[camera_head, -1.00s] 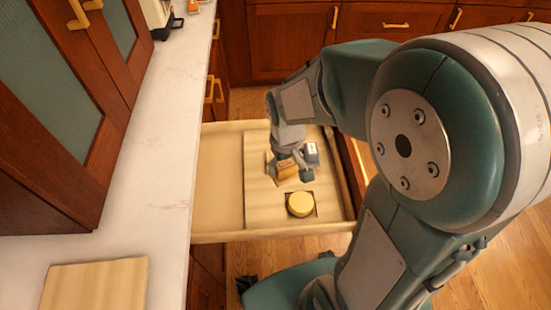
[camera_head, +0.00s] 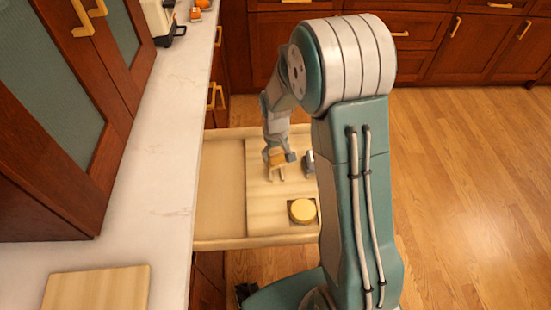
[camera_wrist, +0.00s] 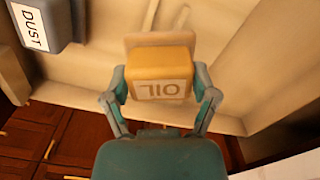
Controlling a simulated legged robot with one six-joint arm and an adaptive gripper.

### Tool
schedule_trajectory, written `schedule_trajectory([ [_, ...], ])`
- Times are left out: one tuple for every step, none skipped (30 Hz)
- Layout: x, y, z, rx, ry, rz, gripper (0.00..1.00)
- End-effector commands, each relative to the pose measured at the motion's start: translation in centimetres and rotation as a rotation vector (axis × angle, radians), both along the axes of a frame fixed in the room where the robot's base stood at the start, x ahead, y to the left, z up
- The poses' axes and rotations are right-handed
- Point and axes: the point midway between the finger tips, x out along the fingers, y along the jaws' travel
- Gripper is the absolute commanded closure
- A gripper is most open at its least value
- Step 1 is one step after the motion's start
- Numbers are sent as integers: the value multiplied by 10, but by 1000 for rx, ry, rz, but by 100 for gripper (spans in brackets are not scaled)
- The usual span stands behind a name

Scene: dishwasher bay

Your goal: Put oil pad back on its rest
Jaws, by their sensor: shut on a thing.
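The oil pad (camera_wrist: 160,72) is an orange-yellow block with a pale label reading OIL. My gripper (camera_wrist: 160,92) is shut on it, one finger on each side, in the wrist view. A pale wooden piece (camera_wrist: 160,41), perhaps its rest, shows just behind the pad; I cannot tell whether they touch. In the head view, my gripper (camera_head: 279,159) and the pad (camera_head: 275,159) are over the right part of the open drawer (camera_head: 222,190). A small wooden stand (camera_head: 277,174) shows just below the pad there.
A grey block labelled DUST (camera_wrist: 40,22) is at the upper left of the wrist view; the grey block (camera_head: 309,163) stands right of my gripper in the head view. A yellow round piece (camera_head: 302,211) sits in a dark square recess. The drawer's left part is empty.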

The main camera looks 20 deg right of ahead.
Motion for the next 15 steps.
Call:
schedule_trajectory([
  [2, 0, -3, 0, 1, 0, 69],
  [4, -1, -6, 0, 1, 0, 69],
  [5, -1, -11, 0, 3, 0, 69],
  [4, -1, -16, 0, 4, 0, 69],
  [4, -1, -21, 0, 5, 0, 69],
  [4, -1, -27, 0, 4, 0, 69],
  [4, -1, -31, 0, 4, 0, 69],
  [4, -1, -34, 0, 3, 0, 69],
  [4, -1, -36, 0, 1, 0, 69],
  [5, -1, -37, 0, 0, 0, 69],
  [5, -1, -36, 0, -1, 0, 69],
  [5, -1, -36, 0, -1, 0, 69],
  [5, -1, -36, 0, -1, 0, 69],
  [5, -1, -36, 0, -1, 0, 69],
  [5, -1, -36, 0, -1, 0, 69],
])
